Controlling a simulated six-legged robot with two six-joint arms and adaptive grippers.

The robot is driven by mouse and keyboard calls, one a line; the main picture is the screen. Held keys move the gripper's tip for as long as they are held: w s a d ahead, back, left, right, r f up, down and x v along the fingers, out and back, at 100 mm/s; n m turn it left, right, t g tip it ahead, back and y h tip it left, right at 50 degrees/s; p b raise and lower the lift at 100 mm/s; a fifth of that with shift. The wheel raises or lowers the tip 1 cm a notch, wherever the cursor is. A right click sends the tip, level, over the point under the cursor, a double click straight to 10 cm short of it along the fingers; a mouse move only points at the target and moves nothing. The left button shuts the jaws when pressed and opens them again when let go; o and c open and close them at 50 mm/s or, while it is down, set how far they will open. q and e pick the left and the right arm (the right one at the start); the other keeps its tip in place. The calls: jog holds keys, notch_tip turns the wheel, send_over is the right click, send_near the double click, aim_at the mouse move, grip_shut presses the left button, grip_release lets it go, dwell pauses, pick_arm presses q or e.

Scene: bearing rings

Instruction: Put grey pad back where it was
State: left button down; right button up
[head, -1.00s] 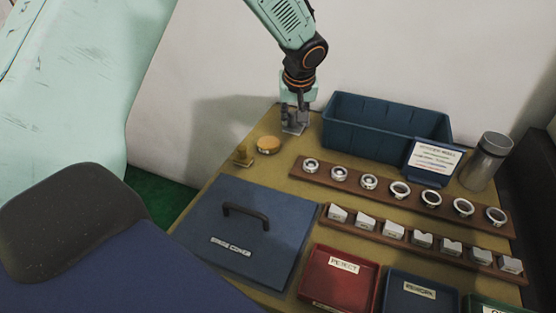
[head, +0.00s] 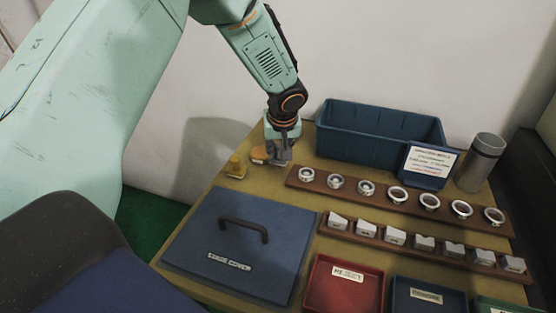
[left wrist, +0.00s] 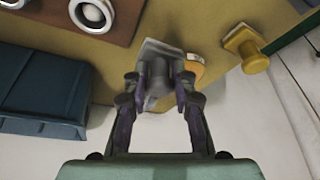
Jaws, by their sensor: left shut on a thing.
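The grey pad (head: 279,161) is a small square plate with a grey knob, at the back left of the table. My left gripper (head: 283,146) is shut on its knob. In the left wrist view the pad (left wrist: 155,46) shows between the fingers (left wrist: 158,85), partly covering a round orange-yellow piece (left wrist: 194,68). That piece (head: 259,155) lies just left of the pad in the head view. I cannot tell whether the pad touches it or the table. My right gripper is not in view.
A yellow knobbed pad (head: 236,169) stands to the left. The blue cover (head: 215,225) with a handle lies in front. A blue bin (head: 370,145) stands behind the ring rack (head: 318,185). Red (head: 345,290) and blue (head: 425,296) trays are at the front.

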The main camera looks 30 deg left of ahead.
aim_at(279, 159)
pick_arm(q)
jog(key=f, duration=0.2)
jog(key=shift+s+d+f+b, duration=0.1)
jog(key=shift+d+f+b, duration=0.1)
jog(key=shift+f+b, duration=0.15)
jog(key=shift+w+f, duration=0.1)
jog(key=shift+w, duration=0.1)
jog(key=shift+s+a, duration=0.1)
jog(key=shift+a, duration=0.05)
jog(key=shift+f+b, duration=0.2)
jog(key=shift+b, duration=0.1)
jog(key=c, duration=1.3)
grip_release()
jog(key=shift+o, duration=1)
